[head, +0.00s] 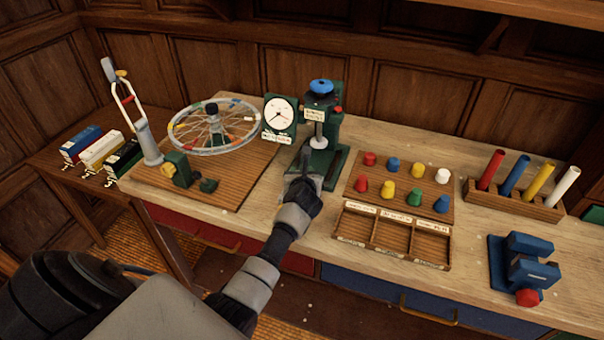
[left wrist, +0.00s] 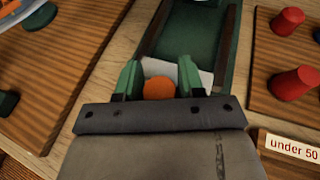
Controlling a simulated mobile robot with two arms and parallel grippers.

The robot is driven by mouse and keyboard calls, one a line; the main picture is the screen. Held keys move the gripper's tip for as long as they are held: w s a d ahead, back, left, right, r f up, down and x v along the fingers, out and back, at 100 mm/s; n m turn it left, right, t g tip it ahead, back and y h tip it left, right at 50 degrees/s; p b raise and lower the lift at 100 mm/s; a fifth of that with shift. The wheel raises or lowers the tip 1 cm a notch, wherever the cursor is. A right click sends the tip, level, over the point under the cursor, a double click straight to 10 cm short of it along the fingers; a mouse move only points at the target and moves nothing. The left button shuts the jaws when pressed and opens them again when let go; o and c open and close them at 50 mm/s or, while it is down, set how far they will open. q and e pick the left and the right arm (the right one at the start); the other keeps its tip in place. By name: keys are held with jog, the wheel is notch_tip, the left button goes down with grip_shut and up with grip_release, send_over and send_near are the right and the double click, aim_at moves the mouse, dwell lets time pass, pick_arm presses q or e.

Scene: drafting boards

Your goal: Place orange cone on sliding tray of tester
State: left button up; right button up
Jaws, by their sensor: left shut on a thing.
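The orange cone (left wrist: 158,88) is between the two green fingers of my left gripper (left wrist: 160,78), which is shut on it. In the head view my left gripper (head: 306,160) is at the front of the green tester (head: 328,160), and the cone is hidden there. In the left wrist view a pale plate, likely the sliding tray (left wrist: 205,78), shows just behind the cone, between dark rails on the tester's green base (left wrist: 192,35). I cannot tell whether the cone touches it. My right gripper is not in view.
A dial gauge (head: 280,115) and a spoked wheel (head: 213,128) stand left of the tester. To the right are a board with several coloured cones (head: 400,190) and a labelled three-part tray (head: 392,240). A blue vise (head: 520,265) is at the far right.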

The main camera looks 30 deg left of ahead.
pick_arm(q)
jog(key=shift+f, duration=0.1)
jog(key=o, duration=0.9)
jog(key=shift+r, duration=0.25)
jog(key=shift+s+d, duration=0.2)
jog(key=v, duration=1.1)
jog(key=shift+s+d+r, duration=0.1)
jog(key=shift+s, duration=0.15)
